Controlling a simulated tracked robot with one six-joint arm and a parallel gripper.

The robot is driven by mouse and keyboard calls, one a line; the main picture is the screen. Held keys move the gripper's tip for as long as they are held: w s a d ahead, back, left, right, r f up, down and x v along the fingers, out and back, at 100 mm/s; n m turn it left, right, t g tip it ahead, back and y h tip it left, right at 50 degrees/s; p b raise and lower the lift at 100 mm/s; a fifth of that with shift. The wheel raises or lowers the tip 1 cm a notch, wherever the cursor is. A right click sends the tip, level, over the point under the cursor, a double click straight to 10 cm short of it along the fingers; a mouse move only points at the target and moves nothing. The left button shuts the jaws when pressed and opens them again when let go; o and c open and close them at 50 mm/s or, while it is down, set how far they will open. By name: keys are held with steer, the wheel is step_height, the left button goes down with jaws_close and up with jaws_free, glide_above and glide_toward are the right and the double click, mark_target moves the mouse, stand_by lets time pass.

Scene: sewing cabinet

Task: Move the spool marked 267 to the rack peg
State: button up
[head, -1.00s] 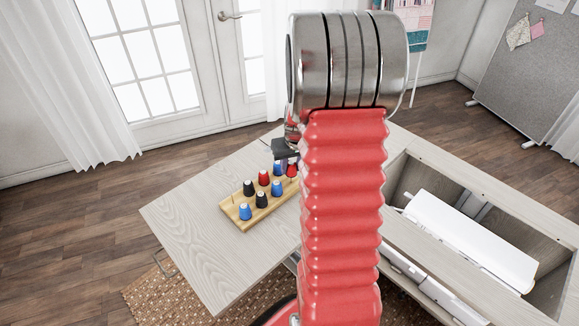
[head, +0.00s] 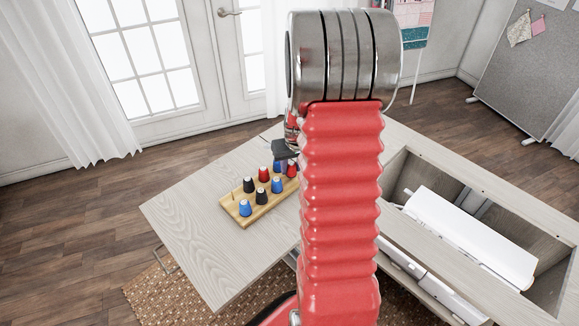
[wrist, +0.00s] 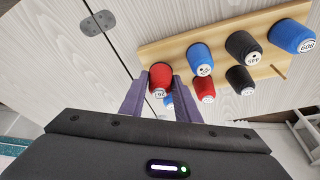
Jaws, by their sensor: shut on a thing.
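The red spool marked 267 (wrist: 160,78) sits between the purple fingers of my gripper (wrist: 158,90) in the wrist view, at the left end of the wooden rack (wrist: 222,38). My gripper is shut on it. In the head view the red spool (head: 291,171) shows at the rack's far end, partly hidden by my arm. I cannot tell whether it rests on the rack or is lifted. A bare peg (wrist: 282,72) stands at the rack's other end, beside the blue spool marked 608 (wrist: 291,37); it is small in the head view (head: 233,196).
Other spools stand close together on the rack, including a black one (wrist: 243,47), a blue one (wrist: 200,60) and a red one (wrist: 204,89). The pale tabletop (head: 190,215) is clear around the rack. An open cabinet well (head: 415,170) lies at the right.

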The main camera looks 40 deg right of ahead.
steer(key=shift+f, duration=0.35)
stand_by(0.3)
steer(key=o, duration=1.1)
steer(key=shift+r, duration=0.1)
steer(key=v, duration=1.3)
steer(key=shift+s+r, duration=0.15)
steer(key=shift+r, duration=0.05)
steer(key=shift+a, duration=0.15)
